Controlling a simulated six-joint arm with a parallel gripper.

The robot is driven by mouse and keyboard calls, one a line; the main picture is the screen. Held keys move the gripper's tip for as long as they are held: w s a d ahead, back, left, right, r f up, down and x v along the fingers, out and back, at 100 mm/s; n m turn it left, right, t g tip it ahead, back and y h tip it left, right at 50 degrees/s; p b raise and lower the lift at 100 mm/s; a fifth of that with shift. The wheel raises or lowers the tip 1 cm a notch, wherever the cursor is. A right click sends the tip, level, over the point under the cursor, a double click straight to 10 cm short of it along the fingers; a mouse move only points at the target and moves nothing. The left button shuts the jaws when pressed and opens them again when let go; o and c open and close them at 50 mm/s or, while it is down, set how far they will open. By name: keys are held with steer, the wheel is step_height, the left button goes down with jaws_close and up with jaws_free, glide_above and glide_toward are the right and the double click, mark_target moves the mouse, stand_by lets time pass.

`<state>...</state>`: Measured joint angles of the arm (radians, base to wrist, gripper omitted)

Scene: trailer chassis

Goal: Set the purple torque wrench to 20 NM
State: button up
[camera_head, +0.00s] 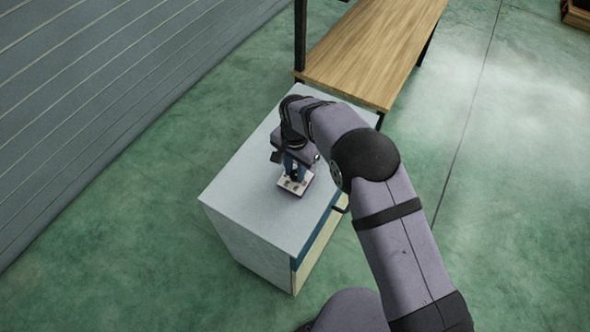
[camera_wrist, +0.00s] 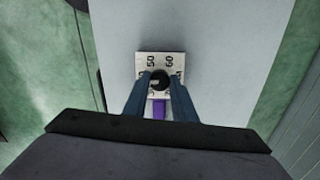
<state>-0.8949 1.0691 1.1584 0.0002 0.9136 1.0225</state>
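The torque wrench shows in the wrist view as a purple part (camera_wrist: 158,109) below a pale plate (camera_wrist: 160,60) with a black knob (camera_wrist: 159,79). The numbers 50 and 60 are readable on the plate; other marks are partly hidden by the fingers. My gripper (camera_wrist: 160,78) points down with its two blue fingers on either side of the knob. Whether they touch it I cannot tell. In the head view my gripper (camera_head: 294,172) is just above the pale plate (camera_head: 296,185) on the cabinet top. The knob's exact setting is not clear.
The plate lies on a light grey cabinet top (camera_head: 245,190), clear around it. A wooden table (camera_head: 375,45) stands behind the cabinet. A slatted wall (camera_head: 100,90) is at the left. Green floor (camera_head: 520,200) lies open at the right.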

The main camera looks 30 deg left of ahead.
steer(key=shift+c, duration=1)
steer(key=n+b, duration=0.1)
steer(key=n, duration=0.4)
steer(key=shift+a+h, duration=0.15)
steer(key=shift+h, duration=0.15)
steer(key=n, duration=0.3)
steer(key=n+b, duration=0.1)
steer(key=n, duration=0.2)
steer(key=shift+n+t+h, duration=0.3)
steer(key=shift+t, duration=0.1)
steer(key=n, duration=0.6)
steer(key=shift+s+t, duration=0.15)
steer(key=shift+t, duration=0.15)
steer(key=n+p, duration=0.1)
steer(key=n, duration=0.5)
steer(key=shift+t, duration=0.3)
